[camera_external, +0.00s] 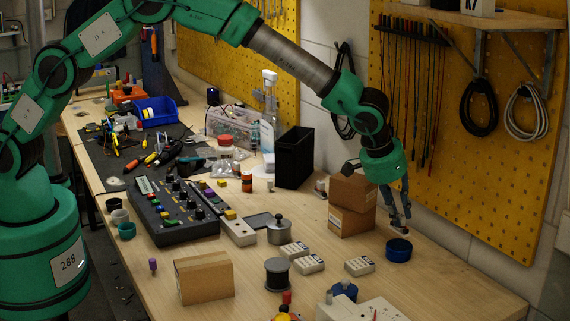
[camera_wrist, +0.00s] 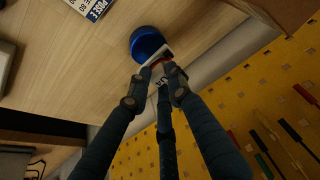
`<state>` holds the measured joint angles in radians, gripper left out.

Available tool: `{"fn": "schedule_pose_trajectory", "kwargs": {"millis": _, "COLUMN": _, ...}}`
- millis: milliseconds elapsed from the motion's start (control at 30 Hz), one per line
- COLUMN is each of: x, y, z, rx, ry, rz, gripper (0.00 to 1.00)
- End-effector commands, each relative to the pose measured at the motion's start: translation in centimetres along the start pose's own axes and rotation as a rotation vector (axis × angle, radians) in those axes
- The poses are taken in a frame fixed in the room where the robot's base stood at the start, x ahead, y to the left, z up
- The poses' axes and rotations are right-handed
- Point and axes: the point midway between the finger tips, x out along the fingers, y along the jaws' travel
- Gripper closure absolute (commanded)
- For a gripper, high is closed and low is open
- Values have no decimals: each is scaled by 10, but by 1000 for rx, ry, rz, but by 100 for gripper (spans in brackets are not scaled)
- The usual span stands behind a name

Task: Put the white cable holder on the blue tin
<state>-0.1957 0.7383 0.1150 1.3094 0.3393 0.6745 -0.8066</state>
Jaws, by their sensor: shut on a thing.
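The blue tin (camera_external: 398,251) stands on the bench near its right edge; it also shows in the wrist view (camera_wrist: 145,41). My gripper (camera_external: 401,226) points down just above the tin's far side. In the wrist view my gripper (camera_wrist: 160,68) has its dark fingers closed on a small white piece, which I take for the white cable holder (camera_wrist: 164,51). The piece overlaps the tin's edge in that view. I cannot tell whether it touches the tin. Most of it is hidden by the fingertips.
Two stacked cardboard boxes (camera_external: 352,206) stand left of my gripper. The yellow pegboard wall (camera_external: 465,130) rises behind, with hanging cables. Bare bench lies to the tin's right.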

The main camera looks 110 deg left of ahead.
Motion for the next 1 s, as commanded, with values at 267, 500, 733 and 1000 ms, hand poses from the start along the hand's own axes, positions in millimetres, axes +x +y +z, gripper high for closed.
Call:
{"fn": "schedule_pose_trajectory", "kwargs": {"millis": 267, "x": 2, "y": 3, "z": -6, "rx": 0, "ry": 1, "rz": 1, "gripper": 100}}
{"fn": "schedule_pose_trajectory", "kwargs": {"millis": 500, "x": 4, "y": 3, "z": -4, "rx": 0, "ry": 1, "rz": 1, "gripper": 100}}
{"fn": "schedule_pose_trajectory", "kwargs": {"millis": 733, "x": 24, "y": 3, "z": 5, "rx": 0, "ry": -1, "rz": 0, "gripper": 100}}
{"fn": "schedule_pose_trajectory", "kwargs": {"millis": 1000, "x": 34, "y": 3, "z": 8, "rx": 0, "ry": 1, "rz": 1, "gripper": 100}}
